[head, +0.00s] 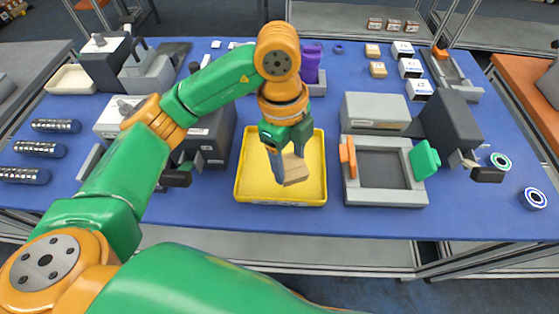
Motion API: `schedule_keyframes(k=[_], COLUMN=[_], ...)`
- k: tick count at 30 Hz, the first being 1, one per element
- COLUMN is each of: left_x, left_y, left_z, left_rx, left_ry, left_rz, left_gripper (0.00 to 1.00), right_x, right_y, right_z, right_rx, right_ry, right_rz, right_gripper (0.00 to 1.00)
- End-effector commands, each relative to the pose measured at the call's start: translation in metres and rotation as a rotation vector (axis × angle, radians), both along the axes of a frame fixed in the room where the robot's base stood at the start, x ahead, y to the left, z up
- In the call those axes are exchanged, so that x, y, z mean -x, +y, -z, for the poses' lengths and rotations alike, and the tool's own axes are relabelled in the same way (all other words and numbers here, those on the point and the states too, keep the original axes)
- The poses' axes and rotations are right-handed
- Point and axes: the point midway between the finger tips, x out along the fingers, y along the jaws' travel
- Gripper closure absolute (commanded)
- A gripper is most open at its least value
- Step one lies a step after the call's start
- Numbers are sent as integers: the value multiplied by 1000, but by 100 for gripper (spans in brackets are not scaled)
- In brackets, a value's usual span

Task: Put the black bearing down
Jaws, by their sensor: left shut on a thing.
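My left gripper (284,160) reaches over the yellow tray (243,190) in the middle of the table and points down. It is shut on a small tan block (294,170), held over the tray; I cannot tell whether the block touches the tray floor. No black bearing shows in the jaws. Two dark ring-shaped parts lie at the right of the table: one with a teal ring (500,161) and one with a blue and white ring (534,198). I cannot tell which is the black bearing. My right gripper is not in view.
A grey fixture (385,196) with orange and green parts stands just right of the tray. Dark machines stand left (215,138) and right (450,130). Several dark cylinders (40,149) lie at the left. Small boxes (377,69) stand at the back. Blue table surface is free at the front right.

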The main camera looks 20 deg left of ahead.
Motion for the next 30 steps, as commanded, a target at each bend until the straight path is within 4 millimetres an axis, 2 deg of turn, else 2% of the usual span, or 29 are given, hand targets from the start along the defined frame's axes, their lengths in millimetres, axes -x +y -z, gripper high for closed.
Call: schedule_keyframes(k=[7,9,12,23,24,26,27,30], left_x=[-19,-19,-19,-20,-20,-20,-20,-20], left_y=[24,24,23,22,22,22,22,22], left_z=[36,48,63,72,71,70,70,70], left_rx=[-2,-1,1,1,1,1,1,1], left_ry=[2,5,1,-2,-2,-2,-2,-2], left_rz=[-4,2,2,3,3,3,3,3], left_gripper=[100,100,100,100,26,10,7,7], right_x=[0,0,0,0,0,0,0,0], right_y=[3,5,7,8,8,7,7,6], right_z=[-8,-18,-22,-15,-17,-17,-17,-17], right_rx=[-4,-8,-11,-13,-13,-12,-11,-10], right_ry=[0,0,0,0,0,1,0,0], right_rz=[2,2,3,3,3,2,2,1], right_gripper=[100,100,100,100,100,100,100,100])
